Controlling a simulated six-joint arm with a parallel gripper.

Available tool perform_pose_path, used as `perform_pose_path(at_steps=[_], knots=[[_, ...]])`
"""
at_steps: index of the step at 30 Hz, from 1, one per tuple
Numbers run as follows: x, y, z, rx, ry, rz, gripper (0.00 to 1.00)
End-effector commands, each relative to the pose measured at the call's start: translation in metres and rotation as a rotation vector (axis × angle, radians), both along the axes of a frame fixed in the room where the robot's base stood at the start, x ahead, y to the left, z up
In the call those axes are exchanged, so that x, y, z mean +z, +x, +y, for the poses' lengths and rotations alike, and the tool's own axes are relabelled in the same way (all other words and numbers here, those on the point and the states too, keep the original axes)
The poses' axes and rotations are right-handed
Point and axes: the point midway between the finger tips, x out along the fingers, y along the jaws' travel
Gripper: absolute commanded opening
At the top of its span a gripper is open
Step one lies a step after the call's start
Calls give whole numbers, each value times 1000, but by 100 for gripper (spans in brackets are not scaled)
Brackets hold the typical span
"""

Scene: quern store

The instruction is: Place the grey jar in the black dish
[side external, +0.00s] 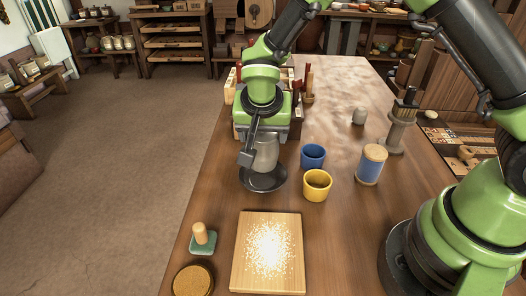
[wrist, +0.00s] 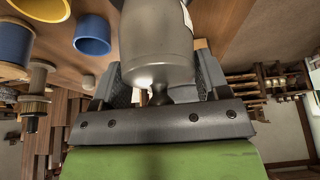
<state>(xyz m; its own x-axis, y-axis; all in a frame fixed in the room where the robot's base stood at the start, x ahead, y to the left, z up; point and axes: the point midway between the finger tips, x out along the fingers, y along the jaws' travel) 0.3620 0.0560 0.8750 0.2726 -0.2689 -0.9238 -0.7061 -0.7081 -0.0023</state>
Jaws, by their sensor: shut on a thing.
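The grey jar (side external: 265,153) is upright in my gripper (side external: 257,148), directly over the black dish (side external: 265,184) in the side external view. Its base overlaps the inside of the dish; I cannot tell whether it touches the bottom. In the wrist view the jar (wrist: 157,40) fills the top middle, between the two fingers of my gripper (wrist: 160,78), which is shut on it. The dish is not clearly visible in the wrist view.
A blue cup (side external: 313,158) and a yellow cup (side external: 317,188) stand close right of the dish. A blue spool (side external: 371,168) is farther right. A wooden board (side external: 250,275) with pale grains and a green-based stamp (side external: 202,240) lie in front. A crate stands behind.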

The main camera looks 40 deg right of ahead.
Motion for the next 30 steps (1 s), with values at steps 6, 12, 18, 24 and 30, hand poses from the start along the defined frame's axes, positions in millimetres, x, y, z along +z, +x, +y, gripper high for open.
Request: perform_pose_path(at_steps=[6, 12, 18, 24, 30], knots=[[-29, 0, 0, 1, -2, 3, 33], [-45, 1, 0, 1, 1, -1, 33], [-45, 1, 0, 0, 2, -3, 33], [-48, 1, 0, 1, 1, -1, 80], [-48, 1, 0, 1, 1, -1, 94]])
